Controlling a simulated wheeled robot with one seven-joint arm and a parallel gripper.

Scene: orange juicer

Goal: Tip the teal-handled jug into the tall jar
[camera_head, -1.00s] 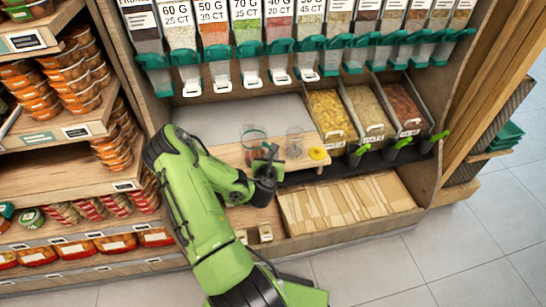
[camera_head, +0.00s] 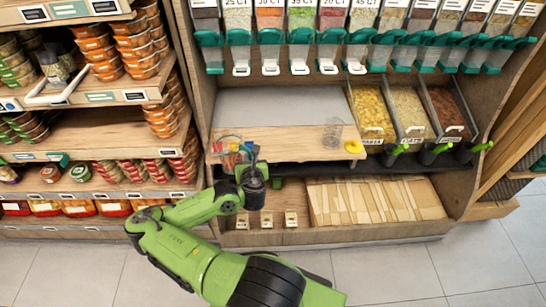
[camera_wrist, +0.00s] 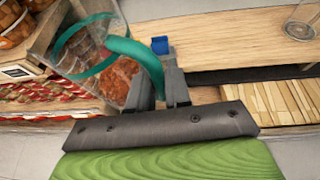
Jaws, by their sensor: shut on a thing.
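The teal-handled jug (camera_wrist: 88,58) is clear, with a teal rim band and a teal handle (camera_wrist: 140,58). My gripper (camera_wrist: 165,85) is shut on the handle in the wrist view. In the head view the jug (camera_head: 231,150) is at the left end of the wooden shelf board, with my gripper (camera_head: 250,160) at its right; I cannot tell whether it touches the board. The tall jar (camera_head: 332,133) is clear and stands upright near the board's right end. Its base part also shows at the wrist view's top right (camera_wrist: 301,24). The jug's contents are unclear, since the background shows through.
A yellow object (camera_head: 354,147) lies right of the jar. Open grain bins (camera_head: 407,112) stand further right and dispensers with teal spouts (camera_head: 329,37) hang above. Stacked tubs (camera_head: 140,50) fill the left shelves. The board (camera_head: 285,141) between jug and jar is clear.

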